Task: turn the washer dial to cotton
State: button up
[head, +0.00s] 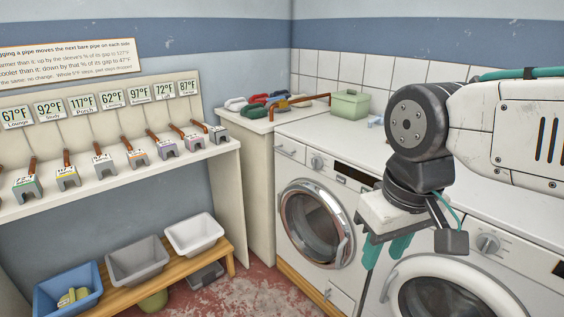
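Two white front-loading machines stand side by side; I cannot tell which the task calls the washer. The left machine (290,207) has a round dial (316,162) on its upper panel, beside a drawer front and a dark display. The right machine (378,291) has a larger grey dial (488,244) above its white-ringed door. Markings around both dials are too small to read, so I cannot tell their settings. My gripper (385,250) hangs in front of the machines, its teal fingers apart and empty. It is between the two dials in the picture and appears to touch neither.
A worktop (300,128) above the machines holds a green box (350,104) and colored items. A shelf (110,182) on the left carries several tagged pipe pieces under temperature cards. Blue, grey and white bins sit on a wooden bench (180,275). Some red floor (262,297) is clear.

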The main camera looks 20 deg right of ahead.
aim_at(317, 163)
jog(key=z, duration=0.1)
jog(key=i, duration=0.9)
jog(key=z, duration=0.4)
